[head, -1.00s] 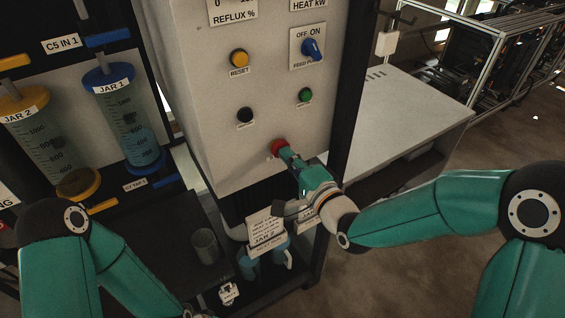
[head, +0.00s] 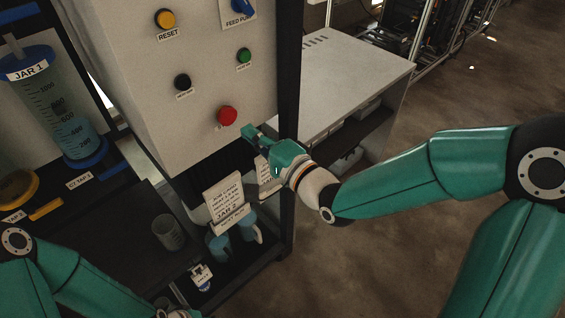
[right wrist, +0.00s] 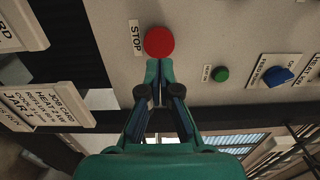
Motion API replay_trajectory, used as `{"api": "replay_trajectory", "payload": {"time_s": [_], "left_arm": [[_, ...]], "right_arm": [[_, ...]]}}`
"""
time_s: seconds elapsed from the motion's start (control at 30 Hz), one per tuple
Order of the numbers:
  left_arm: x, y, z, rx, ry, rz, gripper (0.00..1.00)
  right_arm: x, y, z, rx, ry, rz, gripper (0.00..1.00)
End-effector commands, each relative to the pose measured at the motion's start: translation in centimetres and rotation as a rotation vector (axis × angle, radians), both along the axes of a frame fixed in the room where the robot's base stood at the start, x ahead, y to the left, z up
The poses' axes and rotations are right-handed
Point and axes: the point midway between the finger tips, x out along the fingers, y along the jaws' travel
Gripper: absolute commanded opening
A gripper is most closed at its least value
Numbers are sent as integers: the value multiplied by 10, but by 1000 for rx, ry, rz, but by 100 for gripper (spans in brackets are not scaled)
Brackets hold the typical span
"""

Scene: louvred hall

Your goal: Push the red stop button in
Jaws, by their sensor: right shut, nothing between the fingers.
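The red stop button (head: 228,115) is a round red cap low on the pale control panel (head: 205,70). In the right wrist view the red button (right wrist: 159,42) sits beside a STOP label (right wrist: 136,38). My right gripper (head: 249,133) is shut and empty, just below and to the right of the button in the head view. In the right wrist view the closed fingertips (right wrist: 159,64) point at the button's lower edge; a gap shows in the head view. My left arm (head: 60,270) shows at the lower left; its gripper is not clearly visible.
A yellow reset button (head: 165,19), a black button (head: 182,82) and a green button (head: 243,56) are on the same panel. Cards and blue mugs (head: 219,247) stand on the shelf below. A grey bench (head: 350,75) is to the right.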

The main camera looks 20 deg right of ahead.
Motion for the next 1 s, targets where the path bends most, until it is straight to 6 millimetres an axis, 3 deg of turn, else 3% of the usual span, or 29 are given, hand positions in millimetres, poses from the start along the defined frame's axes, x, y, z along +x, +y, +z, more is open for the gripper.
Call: {"api": "replay_trajectory", "payload": {"time_s": [0.13,0.33,0.6,1.0], "left_arm": [[1,0,-12,0,-2,1,40],[1,0,-45,0,-2,1,40],[1,0,-73,0,-2,1,40],[1,0,-76,0,-2,1,40]], "right_arm": [[-34,-18,-3,1,0,-4,0],[-55,-28,-6,0,-4,-3,0],[-70,-36,-3,1,-2,0,0],[-74,-37,-1,0,4,-1,0]]}}
